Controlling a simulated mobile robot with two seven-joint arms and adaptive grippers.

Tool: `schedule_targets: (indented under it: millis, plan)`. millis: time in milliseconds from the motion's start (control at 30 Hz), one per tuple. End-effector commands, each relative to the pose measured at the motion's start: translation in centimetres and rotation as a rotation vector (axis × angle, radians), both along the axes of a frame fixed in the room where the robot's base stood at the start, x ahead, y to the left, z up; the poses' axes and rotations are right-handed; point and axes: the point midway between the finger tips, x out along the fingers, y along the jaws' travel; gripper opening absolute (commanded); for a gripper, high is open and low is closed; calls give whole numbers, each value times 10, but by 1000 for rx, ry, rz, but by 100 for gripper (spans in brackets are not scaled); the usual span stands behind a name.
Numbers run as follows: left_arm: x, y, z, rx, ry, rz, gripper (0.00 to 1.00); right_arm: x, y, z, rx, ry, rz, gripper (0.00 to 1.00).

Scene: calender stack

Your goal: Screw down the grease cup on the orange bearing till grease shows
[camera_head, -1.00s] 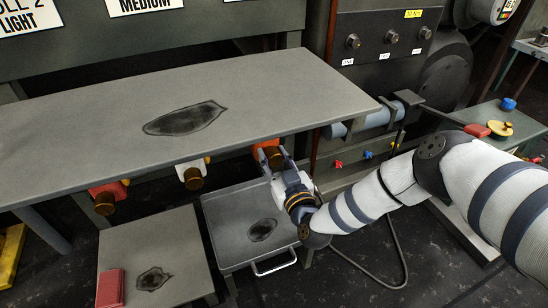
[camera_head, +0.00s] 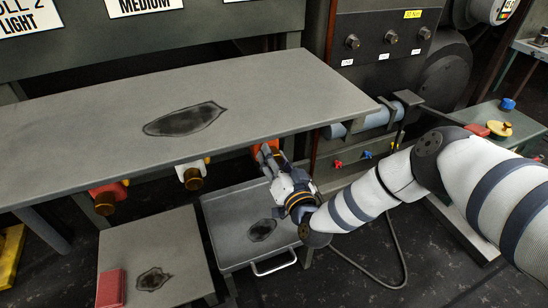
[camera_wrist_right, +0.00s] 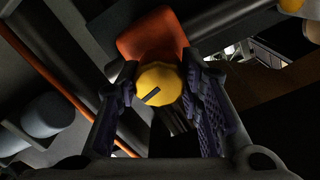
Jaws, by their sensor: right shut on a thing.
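The orange bearing (camera_head: 263,149) shows just under the front edge of the grey table, and its orange block fills the upper middle of the right wrist view (camera_wrist_right: 152,38). Its round yellow grease cup (camera_wrist_right: 158,82) has a dark line across its face. My right gripper (camera_head: 274,166) reaches under the table edge from the right. In the wrist view its two dark fingers are shut on the cup, one on each side. No grease can be made out on the bearing. My left gripper is not in view.
The grey table (camera_head: 90,125) overhangs the bearings. A red bearing (camera_head: 107,191) and a white bearing (camera_head: 191,174) stand to the left. A low cart (camera_head: 228,221) with a handle is below my gripper. A red block (camera_head: 111,289) lies on the plate at lower left.

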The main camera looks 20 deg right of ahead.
Motion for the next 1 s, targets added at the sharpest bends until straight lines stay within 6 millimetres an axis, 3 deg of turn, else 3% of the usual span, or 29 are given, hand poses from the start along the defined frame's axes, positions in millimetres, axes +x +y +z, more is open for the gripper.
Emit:
schedule_targets:
  millis: [733,767,833,1000]
  plan:
    - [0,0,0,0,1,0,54,-1,1,-2,90,9,3,6]
    - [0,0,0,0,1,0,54,-1,1,-2,90,9,3,39]
    - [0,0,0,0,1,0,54,-1,1,-2,90,8,3,54]
    - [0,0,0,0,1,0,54,-1,1,-1,89,7,2,55]
